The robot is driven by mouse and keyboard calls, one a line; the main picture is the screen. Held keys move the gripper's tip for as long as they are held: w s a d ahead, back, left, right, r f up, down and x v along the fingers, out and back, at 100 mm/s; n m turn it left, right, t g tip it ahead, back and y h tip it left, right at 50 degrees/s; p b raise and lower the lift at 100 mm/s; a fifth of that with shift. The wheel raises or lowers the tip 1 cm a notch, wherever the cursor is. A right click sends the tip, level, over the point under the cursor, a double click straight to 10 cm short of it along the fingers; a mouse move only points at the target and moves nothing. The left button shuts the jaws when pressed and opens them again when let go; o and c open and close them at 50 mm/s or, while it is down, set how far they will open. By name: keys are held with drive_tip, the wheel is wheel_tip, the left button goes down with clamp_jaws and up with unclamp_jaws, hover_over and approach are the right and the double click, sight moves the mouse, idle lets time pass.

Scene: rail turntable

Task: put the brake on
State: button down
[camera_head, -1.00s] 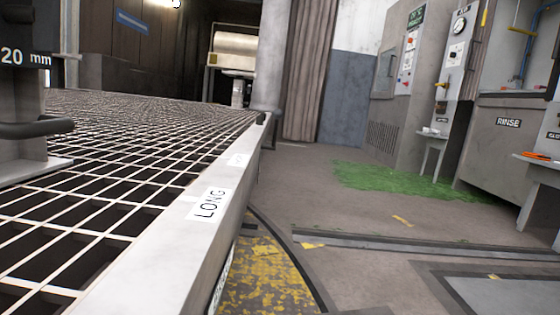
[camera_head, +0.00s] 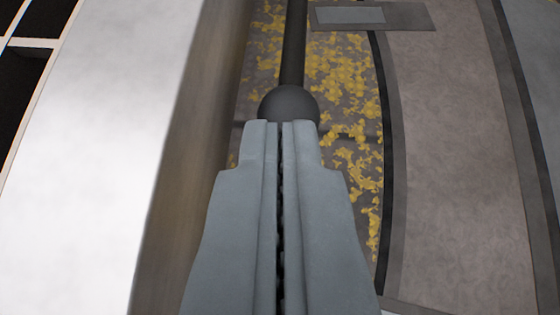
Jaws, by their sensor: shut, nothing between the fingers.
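A dark rod with a round ball knob (camera_head: 289,103) on its end shows in the head camera view, just beyond my fingertips. It looks like a lever, and its shaft (camera_head: 293,45) runs up out of the top of the picture. My gripper (camera_head: 280,124) is shut and empty, pointing up the picture. Its tips overlap the lower edge of the knob in the view. I cannot tell whether they touch it. The far end of the lever is out of view.
A pale metal beam (camera_head: 95,150) runs along the left, close beside my gripper, with dark grating at the upper left corner. Worn yellow-painted floor (camera_head: 350,160) lies below, bounded by a dark curved edge. Grey floor (camera_head: 445,170) to the right is open. A flat grey plate (camera_head: 405,16) lies at the top.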

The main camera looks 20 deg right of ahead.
drive_tip(key=shift+s+a, duration=0.15)
drive_tip(key=shift+s, duration=0.7)
drive_tip(key=shift+s+a, duration=0.1)
drive_tip(key=shift+s, duration=0.7)
